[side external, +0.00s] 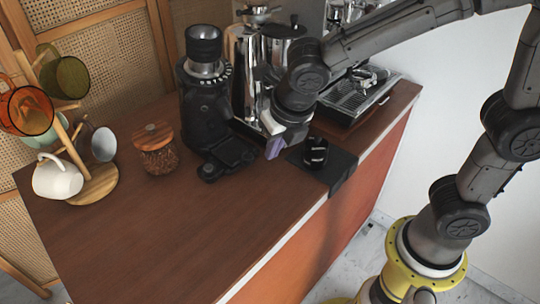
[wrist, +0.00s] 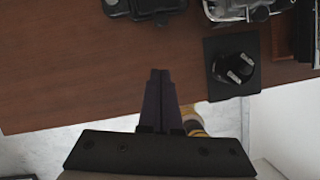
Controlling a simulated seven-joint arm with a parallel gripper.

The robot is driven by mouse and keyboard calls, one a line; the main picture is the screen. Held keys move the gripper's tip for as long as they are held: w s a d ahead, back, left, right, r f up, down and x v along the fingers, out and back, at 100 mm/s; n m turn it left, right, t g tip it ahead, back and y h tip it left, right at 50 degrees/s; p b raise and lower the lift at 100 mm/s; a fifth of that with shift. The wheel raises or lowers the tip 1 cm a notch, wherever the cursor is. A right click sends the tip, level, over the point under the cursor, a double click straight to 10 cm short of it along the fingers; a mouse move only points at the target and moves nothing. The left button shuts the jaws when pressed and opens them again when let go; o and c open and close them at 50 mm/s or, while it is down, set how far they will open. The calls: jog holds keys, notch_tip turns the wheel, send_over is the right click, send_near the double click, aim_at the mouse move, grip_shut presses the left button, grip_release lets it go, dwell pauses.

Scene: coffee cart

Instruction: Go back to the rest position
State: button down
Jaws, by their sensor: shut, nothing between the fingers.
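My gripper (side external: 274,147) is above the cart's wooden counter (side external: 200,230), between the black grinder and the black tamper on its mat. In the wrist view my gripper (wrist: 160,78) shows its two dark purple fingers side by side, closed together with nothing between them. The fingertips lie over the counter near its front edge in that view. Nothing is seen in the grip.
A black tamper (side external: 315,152) stands on a black mat (side external: 341,165) at the counter's front edge. A grinder (side external: 205,110), an espresso machine (side external: 362,95), a lidded jar (side external: 156,155) and a mug tree (side external: 95,187) with several mugs stand around. The counter's front left is clear.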

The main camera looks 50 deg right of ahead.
jog(key=s+d+r+m+t, duration=0.2)
jog(key=s+d+r+m, duration=0.55)
jog(key=d+m, duration=0.4)
jog(key=s+f+m, duration=0.1)
jog(key=s+m, duration=0.3)
jog(key=m, duration=0.6)
jog(key=s+f+m+y, duration=0.1)
jog(key=s+m, duration=0.4)
jog(key=m, duration=0.6)
jog(key=shift+d+f, duration=0.25)
jog(key=shift+f, duration=0.05)
